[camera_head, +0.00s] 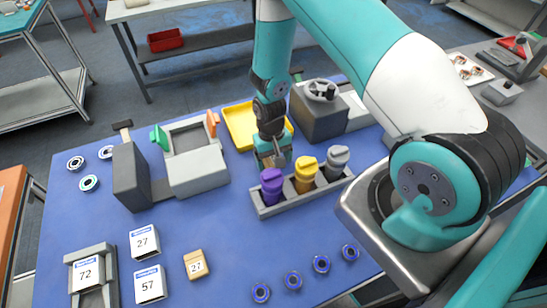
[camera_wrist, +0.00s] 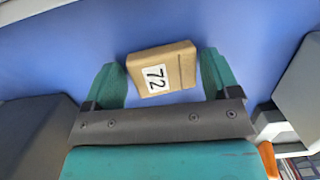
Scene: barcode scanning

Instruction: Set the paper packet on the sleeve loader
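A brown paper packet (camera_wrist: 180,68) with a white "72" label lies between my gripper's green fingers (camera_wrist: 163,76) in the wrist view. It is turned slightly, and narrow gaps seem to show at its sides, so the fingers look open around it. In the head view my gripper (camera_head: 272,160) points down at the table behind the bottle rack, with a bit of brown between the fingers. A grey fixture (camera_head: 198,170) with a green tab and an orange tab stands to its left. I cannot tell for sure which fixture is the sleeve loader.
A grey rack (camera_head: 268,210) with purple, yellow and grey bottles stands close in front. A yellow tray (camera_head: 238,122) and a grey box with a handwheel (camera_head: 318,112) are near. A brown "27" packet (camera_head: 195,265) and white packets (camera_head: 150,284) lie front left.

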